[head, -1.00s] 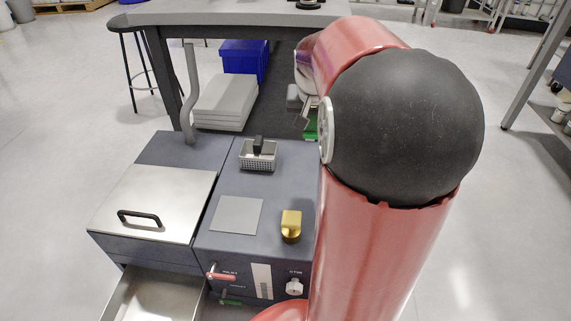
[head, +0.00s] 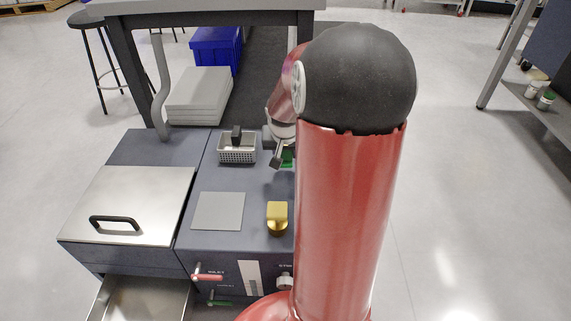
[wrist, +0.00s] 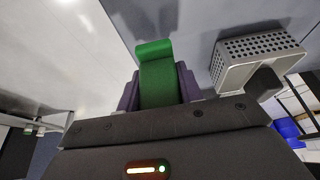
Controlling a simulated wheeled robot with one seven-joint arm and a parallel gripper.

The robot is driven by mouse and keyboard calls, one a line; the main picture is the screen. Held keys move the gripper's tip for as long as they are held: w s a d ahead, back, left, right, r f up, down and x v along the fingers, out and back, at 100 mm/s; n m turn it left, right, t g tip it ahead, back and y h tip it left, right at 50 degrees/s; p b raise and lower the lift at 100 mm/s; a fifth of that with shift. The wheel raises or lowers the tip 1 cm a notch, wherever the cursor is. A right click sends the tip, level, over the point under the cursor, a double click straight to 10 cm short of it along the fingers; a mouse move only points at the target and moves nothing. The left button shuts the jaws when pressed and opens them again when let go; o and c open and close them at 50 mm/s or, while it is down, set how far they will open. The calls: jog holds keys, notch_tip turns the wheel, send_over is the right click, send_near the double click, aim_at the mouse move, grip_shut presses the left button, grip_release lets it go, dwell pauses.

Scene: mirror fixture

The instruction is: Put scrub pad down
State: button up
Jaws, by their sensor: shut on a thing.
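The green scrub pad (wrist: 158,75) is between the two dark purple fingers of my gripper (wrist: 158,88) in the wrist view. In the head view, a sliver of the pad (head: 288,157) shows beside my gripper (head: 279,154), partly hidden by my arm. My gripper is shut on the pad, just right of the perforated metal basket (head: 238,154). The basket also shows to the right of the pad in the wrist view (wrist: 245,62). I cannot tell whether the pad touches the counter top below.
A black block (head: 236,135) stands in the basket. A flat grey plate (head: 218,211) and a gold weight-like piece (head: 277,216) lie on the unit top (head: 205,180). A lidded steel section (head: 130,205) is at left, with an open drawer (head: 143,300) below. My arm hides the right side.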

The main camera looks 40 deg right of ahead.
aim_at(285, 160)
jog(key=shift+f+b, duration=0.6)
jog(key=shift+f, duration=1.4)
jog(key=shift+f, duration=0.1)
jog(key=o, duration=1)
jog(key=shift+o, duration=0.2)
jog(key=p+v, duration=0.3)
jog(key=v, duration=0.8)
jog(key=s+a+r+n+t+y, duration=0.1)
jog(key=s+a+r+n, duration=0.2)
jog(key=s+a, duration=0.4)
jog(key=s+a+r+n+t+y, duration=0.1)
jog(key=s+a+r+n, duration=0.3)
jog(key=s+a, duration=0.4)
jog(key=a+r, duration=0.1)
jog(key=a, duration=0.4)
jog(key=shift+s+r+y, duration=0.15)
jog(key=shift+r+y, duration=0.25)
